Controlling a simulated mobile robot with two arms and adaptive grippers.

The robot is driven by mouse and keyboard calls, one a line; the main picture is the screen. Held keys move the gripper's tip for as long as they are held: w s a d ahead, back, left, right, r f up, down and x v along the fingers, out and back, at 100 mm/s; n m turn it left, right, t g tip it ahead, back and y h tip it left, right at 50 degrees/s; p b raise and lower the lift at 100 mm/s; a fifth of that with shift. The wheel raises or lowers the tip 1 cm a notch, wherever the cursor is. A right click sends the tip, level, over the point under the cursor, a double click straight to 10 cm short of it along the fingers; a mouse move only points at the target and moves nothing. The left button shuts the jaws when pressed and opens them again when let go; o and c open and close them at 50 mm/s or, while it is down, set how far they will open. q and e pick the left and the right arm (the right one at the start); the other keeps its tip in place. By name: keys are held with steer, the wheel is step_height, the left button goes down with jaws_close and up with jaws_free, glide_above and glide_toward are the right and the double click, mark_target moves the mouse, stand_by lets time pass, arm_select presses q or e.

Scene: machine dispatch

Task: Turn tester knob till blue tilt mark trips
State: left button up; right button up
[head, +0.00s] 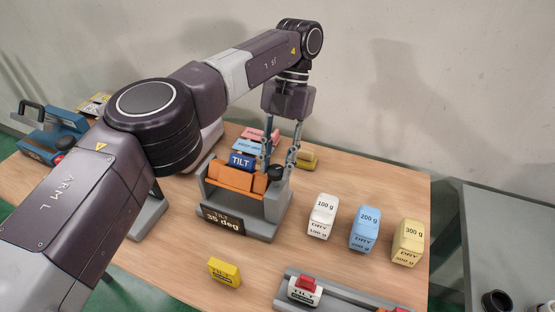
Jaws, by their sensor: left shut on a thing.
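The tilt tester (263,227) stands on the wooden table. It has a grey frame, an orange cradle (232,180) and a dark sign (222,221) reading "TILT 35 deg". A blue mark (241,161) lettered "TILT" sits in the cradle; whether it has tripped I cannot tell. The dark tester knob (275,172) is at the right side of the frame. My left gripper (279,168) points down there, its fingers shut on the knob and partly covering it. My right gripper is not in view.
White (322,216), blue (364,229) and yellow (408,242) weight-marked blocks stand to the right. A yellow block (225,271) lies in front. A grey tray (345,299) holds a white-and-red tilt piece (305,290). Pink and blue items lie behind the tester. A blue device (50,135) stands far left.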

arm_select(q)
steer(key=n+h, duration=0.1)
steer(key=n, duration=0.2)
steer(key=shift+w+a, duration=0.1)
steer(key=n+h, duration=0.1)
steer(key=n, duration=0.2)
steer(key=shift+a+n+h+b, duration=0.15)
steer(key=shift+n+h+b, duration=0.15)
steer(key=shift+b, duration=0.05)
steer(key=n+h+b, duration=0.1)
steer(key=n, duration=0.4)
steer(key=n+t+h+b, duration=0.1)
steer(key=n, duration=0.1)
steer(key=shift+a+h, duration=0.15)
steer(key=shift+h, duration=0.15)
steer(key=n+t+b, duration=0.1)
steer(key=n+b, duration=0.1)
steer(key=n, duration=0.1)
steer(key=shift+h, duration=0.3)
steer(key=n+b, duration=0.2)
steer(key=shift+s+f+n+t+h, duration=0.1)
steer(key=shift+s+n+t+h, duration=0.2)
steer(key=shift+t, duration=0.1)
steer(key=n+t+b, duration=0.1)
steer(key=n+b, duration=0.1)
steer(key=shift+n, duration=0.3)
steer(key=shift+s+n+t+b, duration=0.1)
steer(key=shift+n+t+b, duration=0.5)
steer(key=shift+n+b, duration=0.95)
